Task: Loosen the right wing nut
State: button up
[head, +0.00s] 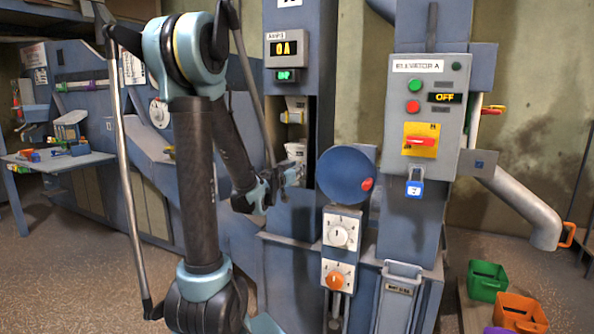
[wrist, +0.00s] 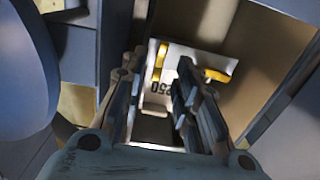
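My gripper (head: 290,174) is at the opening in the blue elevator column in the head view. In the wrist view my gripper (wrist: 155,88) has its fingers spread, with nothing visible gripped between them. The left wing nut (wrist: 160,62) shows between the fingers; the right wing nut (wrist: 217,75) lies to the right, beyond the right finger. Contact cannot be told.
A round blue cover (head: 346,175) with a red knob stands right of the opening; it fills the wrist view's left edge (wrist: 22,75). The control panel (head: 450,125) reads OFF, with a blue padlock (head: 415,188) below. The opening's side walls are close to my gripper.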

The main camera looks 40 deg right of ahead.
jog(key=shift+x, duration=1.1)
grip_shut()
jog(key=shift+w+a+f+n, duration=0.1)
jog(key=shift+n, duration=2.75)
jog(key=shift+w+f+n, duration=0.1)
jog(key=shift+w+n, duration=0.05)
jog(key=shift+n, duration=2.75)
jog(key=shift+w+a+n, duration=0.1)
jog(key=shift+n, duration=2.75)
